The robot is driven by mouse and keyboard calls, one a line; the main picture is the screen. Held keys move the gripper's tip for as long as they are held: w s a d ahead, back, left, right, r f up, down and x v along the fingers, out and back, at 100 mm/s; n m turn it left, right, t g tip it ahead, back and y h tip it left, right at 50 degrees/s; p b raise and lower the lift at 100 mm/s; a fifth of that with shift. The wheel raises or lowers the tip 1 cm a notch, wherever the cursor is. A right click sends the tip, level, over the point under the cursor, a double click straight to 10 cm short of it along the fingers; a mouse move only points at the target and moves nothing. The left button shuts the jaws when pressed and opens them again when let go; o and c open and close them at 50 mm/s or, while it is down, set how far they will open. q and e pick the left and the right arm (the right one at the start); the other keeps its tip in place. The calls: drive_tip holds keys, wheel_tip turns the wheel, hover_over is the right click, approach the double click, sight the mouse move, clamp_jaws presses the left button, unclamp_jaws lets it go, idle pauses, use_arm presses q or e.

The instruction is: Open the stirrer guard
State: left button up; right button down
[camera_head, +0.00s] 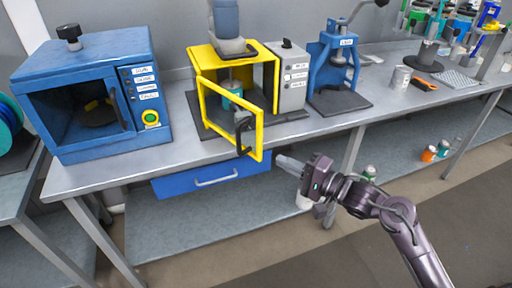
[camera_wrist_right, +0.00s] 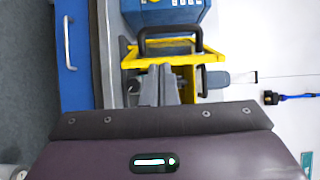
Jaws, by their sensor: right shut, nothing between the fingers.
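The stirrer guard is a yellow box frame (camera_head: 276,68) on the bench, around a stirrer with a teal vessel (camera_head: 232,92). Its yellow-framed door (camera_head: 260,128) stands swung outward from the left side, over the bench's front edge. A black handle (camera_head: 242,134) is on the door. My right gripper (camera_head: 282,160) is shut and empty, in front of the bench, right of and slightly below the door's free edge, apart from it. In the right wrist view, the fingers (camera_wrist_right: 168,84) point toward the yellow door (camera_wrist_right: 185,58) and its black handle (camera_wrist_right: 170,36). My left gripper is out of view.
A blue oven (camera_head: 90,92) stands left of the guard. A grey control box (camera_head: 291,75) and blue press (camera_head: 335,65) stand right. A blue drawer (camera_head: 212,182) hangs under the bench. The floor before the bench is clear.

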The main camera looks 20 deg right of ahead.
sight(257, 150)
drive_tip(key=p+x, duration=0.1)
drive_tip(key=x, duration=0.8)
drive_tip(key=shift+s+a+p, duration=0.15)
drive_tip(key=shift+p, duration=0.2)
drive_tip(key=shift+w+a, duration=0.25)
drive_tip(key=shift+w, duration=0.05)
